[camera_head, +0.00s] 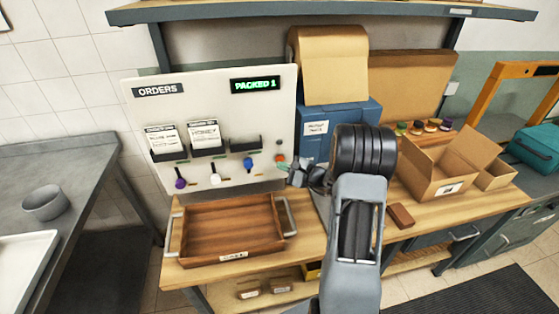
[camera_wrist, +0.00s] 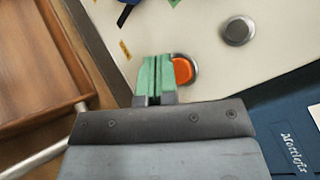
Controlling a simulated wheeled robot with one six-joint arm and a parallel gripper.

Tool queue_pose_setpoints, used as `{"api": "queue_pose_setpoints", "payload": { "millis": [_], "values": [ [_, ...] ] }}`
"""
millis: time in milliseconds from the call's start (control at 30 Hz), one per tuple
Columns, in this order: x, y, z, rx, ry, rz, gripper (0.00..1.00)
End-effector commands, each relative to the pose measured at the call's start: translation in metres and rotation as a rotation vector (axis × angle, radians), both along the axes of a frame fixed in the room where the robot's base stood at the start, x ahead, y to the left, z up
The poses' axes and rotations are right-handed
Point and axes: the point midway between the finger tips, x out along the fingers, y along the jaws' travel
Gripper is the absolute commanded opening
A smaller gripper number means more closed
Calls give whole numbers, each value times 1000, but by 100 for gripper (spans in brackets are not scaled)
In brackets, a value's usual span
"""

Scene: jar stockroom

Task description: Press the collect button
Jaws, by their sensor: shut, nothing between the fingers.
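An orange round button (camera_wrist: 183,70) in a metal ring sits on the white orders board, and it also shows small in the head view (camera_head: 280,158). I cannot read a label on it. My gripper (camera_wrist: 155,72) has green fingertips that are shut together with nothing between them. In the wrist view the fingertips overlap the button's left edge. In the head view my gripper (camera_head: 281,168) is at the board's lower right, close to the button. I cannot tell whether the tips touch it. The white board (camera_head: 215,84) reads "ORDERS" and its green display (camera_head: 255,85) reads "PACKED 1".
A wooden tray (camera_head: 235,256) with metal handles lies below the board. Coloured knobs and card holders line the board. A grey round knob (camera_wrist: 237,30) is right of the button. A blue box (camera_head: 312,127) stands right of the board, and an open carton (camera_head: 430,181) farther right.

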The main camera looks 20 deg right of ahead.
Motion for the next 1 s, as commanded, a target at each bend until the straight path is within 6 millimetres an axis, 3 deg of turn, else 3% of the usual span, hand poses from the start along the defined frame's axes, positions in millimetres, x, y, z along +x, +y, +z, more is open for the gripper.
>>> {"api": "queue_pose_setpoints", "payload": {
  "millis": [1000],
  "values": [
    [9,-2,0,0,0,0,0]
  ]
}}
